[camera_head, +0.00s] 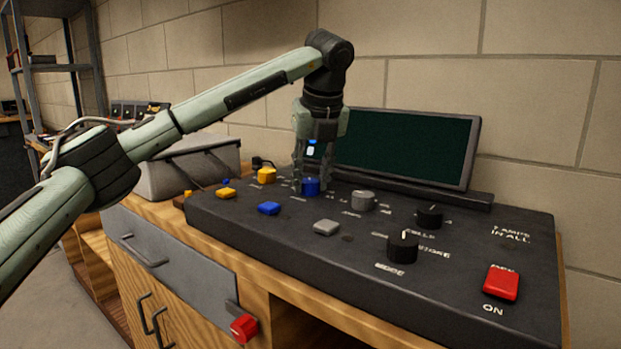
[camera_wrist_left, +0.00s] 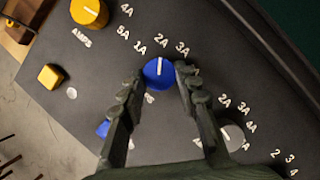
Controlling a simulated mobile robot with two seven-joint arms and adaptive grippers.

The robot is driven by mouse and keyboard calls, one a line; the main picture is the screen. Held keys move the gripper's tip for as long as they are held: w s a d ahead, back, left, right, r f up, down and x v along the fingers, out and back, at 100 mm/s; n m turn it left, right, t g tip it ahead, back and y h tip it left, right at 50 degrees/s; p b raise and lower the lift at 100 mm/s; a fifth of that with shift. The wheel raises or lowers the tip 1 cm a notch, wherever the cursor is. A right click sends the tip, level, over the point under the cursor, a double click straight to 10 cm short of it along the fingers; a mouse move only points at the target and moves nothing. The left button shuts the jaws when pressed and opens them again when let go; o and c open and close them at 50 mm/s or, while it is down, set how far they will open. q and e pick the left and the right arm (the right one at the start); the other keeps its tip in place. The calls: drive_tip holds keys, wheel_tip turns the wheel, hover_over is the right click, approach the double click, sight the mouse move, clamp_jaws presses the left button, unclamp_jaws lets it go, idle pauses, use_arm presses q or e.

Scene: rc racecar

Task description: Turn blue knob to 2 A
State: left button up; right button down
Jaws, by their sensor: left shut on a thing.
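The blue knob (camera_head: 311,187) sits on the dark control panel (camera_head: 225,215), below my left gripper (camera_head: 311,178). In the left wrist view the blue knob (camera_wrist_left: 158,72) lies between the two fingertips of my left gripper (camera_wrist_left: 159,78), which is shut on its sides. The white mark on the knob points up in that view, roughly at the "2A" label (camera_wrist_left: 161,40). The "1A" label (camera_wrist_left: 140,48) and the "3A" label (camera_wrist_left: 182,48) are on either side. My right gripper is not in view.
A yellow knob (camera_head: 267,175), a grey knob (camera_head: 363,200) and black knobs (camera_head: 402,246) stand around on the panel. Blue (camera_head: 269,208), grey (camera_head: 326,228) and red (camera_head: 501,283) buttons are nearer the front. A screen (camera_head: 405,148) stands behind, and a grey case (camera_head: 190,165) is to the left.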

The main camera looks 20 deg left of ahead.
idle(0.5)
use_arm(q)
drive_tip(key=o, duration=1.2)
drive_tip(key=shift+c, duration=0.2)
drive_tip(key=v, duration=1.2)
drive_tip(key=shift+f, duration=0.1)
